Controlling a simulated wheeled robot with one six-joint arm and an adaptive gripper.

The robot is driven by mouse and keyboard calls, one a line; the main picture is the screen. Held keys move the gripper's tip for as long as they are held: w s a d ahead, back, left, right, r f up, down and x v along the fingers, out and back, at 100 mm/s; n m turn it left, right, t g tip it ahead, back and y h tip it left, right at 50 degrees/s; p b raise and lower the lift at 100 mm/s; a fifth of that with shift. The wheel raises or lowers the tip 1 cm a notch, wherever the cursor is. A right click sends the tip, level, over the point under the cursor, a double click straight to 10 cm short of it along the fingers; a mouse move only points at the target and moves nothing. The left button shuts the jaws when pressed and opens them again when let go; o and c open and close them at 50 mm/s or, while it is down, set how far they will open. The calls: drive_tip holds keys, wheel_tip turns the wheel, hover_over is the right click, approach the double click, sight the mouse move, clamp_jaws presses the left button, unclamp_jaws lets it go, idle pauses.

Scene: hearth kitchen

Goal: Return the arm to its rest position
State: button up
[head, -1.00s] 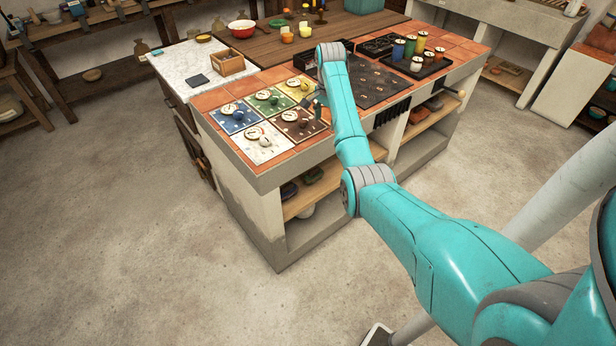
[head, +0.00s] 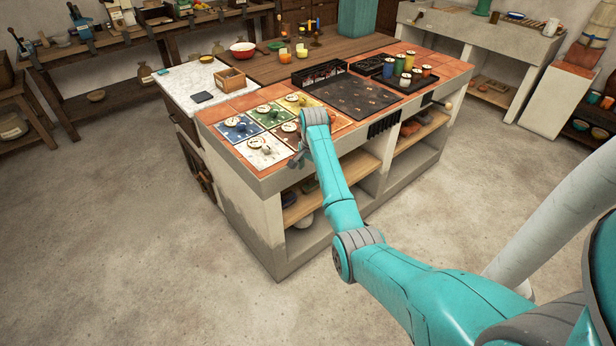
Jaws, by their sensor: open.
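My arm (head: 335,195) is teal with grey joints and reaches from the lower right toward the front edge of the tiled island. My gripper (head: 297,161) is small and dark in the head view, at the left of the arm's end, by the front edge of the counter next to the coloured panels. It is open and I see nothing held in it. The wrist partly hides the panels behind it.
The island (head: 262,215) has coloured panels with dials, such as the blue one (head: 235,127), and a dark perforated plate (head: 360,95). A wooden box (head: 230,78) sits at the left. The floor (head: 120,240) is clear.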

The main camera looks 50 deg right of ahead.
drive_tip(key=shift+s+a+f, duration=0.1)
drive_tip(key=shift+a+f, duration=0.3)
drive_tip(key=shift+a, duration=0.15)
drive_tip(key=s+a+f+n+t+h, duration=0.1)
drive_tip(key=s+a+f+n+t, duration=0.3)
drive_tip(key=a+f, duration=1.2)
drive_tip(key=s+a+f+n+t, duration=0.2)
drive_tip(key=s+a+f+n, duration=0.2)
drive_tip(key=s+a, duration=0.9)
drive_tip(key=s+a+r+n+t, duration=0.2)
drive_tip(key=s+a+r+n, duration=0.1)
drive_tip(key=s+a, duration=0.45)
drive_tip(key=s+a+r+n+t+y, duration=0.1)
drive_tip(key=s+a+r+n+t, duration=0.1)
drive_tip(key=s+r, duration=0.8)
drive_tip(key=s+a+r+n+t+y, duration=0.1)
drive_tip(key=s+a+r+n+t, duration=0.2)
drive_tip(key=s+r, duration=0.7)
drive_tip(key=a+r+n, duration=0.2)
drive_tip(key=a+r, duration=0.1)
drive_tip(key=r, duration=0.2)
drive_tip(key=shift+s+a+r, duration=0.2)
drive_tip(key=shift+s+r, duration=0.05)
drive_tip(key=shift+s, duration=0.1)
